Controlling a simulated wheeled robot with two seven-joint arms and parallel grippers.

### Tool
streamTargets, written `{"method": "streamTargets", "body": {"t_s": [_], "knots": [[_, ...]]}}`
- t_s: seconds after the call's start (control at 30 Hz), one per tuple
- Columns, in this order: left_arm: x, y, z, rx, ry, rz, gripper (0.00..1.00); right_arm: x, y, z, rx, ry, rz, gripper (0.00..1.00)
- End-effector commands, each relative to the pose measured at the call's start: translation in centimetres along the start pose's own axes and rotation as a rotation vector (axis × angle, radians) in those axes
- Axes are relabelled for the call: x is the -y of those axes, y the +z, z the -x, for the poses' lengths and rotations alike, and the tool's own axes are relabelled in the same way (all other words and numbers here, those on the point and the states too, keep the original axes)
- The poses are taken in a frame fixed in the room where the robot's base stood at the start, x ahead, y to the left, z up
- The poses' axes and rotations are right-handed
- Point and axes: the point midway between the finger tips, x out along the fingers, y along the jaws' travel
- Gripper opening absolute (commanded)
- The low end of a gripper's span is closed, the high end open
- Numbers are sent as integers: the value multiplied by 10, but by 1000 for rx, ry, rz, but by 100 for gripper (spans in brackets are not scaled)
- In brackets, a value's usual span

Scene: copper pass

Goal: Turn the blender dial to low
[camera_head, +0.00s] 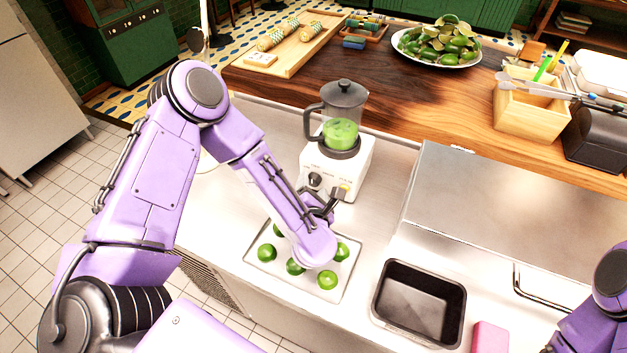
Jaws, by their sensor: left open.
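The blender (341,140) stands on the steel counter, with green contents in its clear jar and a dark lid and handle. Its white base (353,170) faces me. A dark round dial (316,180) shows at the left of the base's front, and the rest of the front is partly hidden by my gripper. My left gripper (325,195) is open, right in front of the base, close to the dial. I cannot tell whether a finger touches the dial. My right arm shows only at the lower right edge, and its gripper is out of the picture.
A tray (262,272) with several limes lies below my left forearm. A black bin (420,303) and a pink block (489,338) are to the right. A raised steel box (500,200) stands right of the blender. The wooden counter (440,100) behind holds a lime plate (437,61).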

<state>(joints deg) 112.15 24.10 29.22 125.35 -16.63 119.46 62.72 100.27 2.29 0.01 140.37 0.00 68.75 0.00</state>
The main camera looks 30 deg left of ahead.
Motion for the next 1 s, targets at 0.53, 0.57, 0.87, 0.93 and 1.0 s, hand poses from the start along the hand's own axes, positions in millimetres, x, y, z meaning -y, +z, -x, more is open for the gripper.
{"method": "streamTargets", "body": {"t_s": [0.53, 0.57, 0.87, 0.93, 1.0], "knots": [[1, 0, -9, 2, -1, -1, 7, 0, -1, 3, 0, 0, 0, 43], [1, 0, -9, 2, -1, -1, 7, 0, -1, 3, 0, 0, 0, 43], [0, 0, -10, -2, -15, 28, 7, 0, 0, 1, 0, 0, 0, 43], [0, 0, -10, -6, -26, 52, 7, 0, 0, 0, 0, 0, 0, 43], [0, 0, -10, -9, -43, 84, 7, 0, 1, -2, 0, 0, 0, 43]]}}
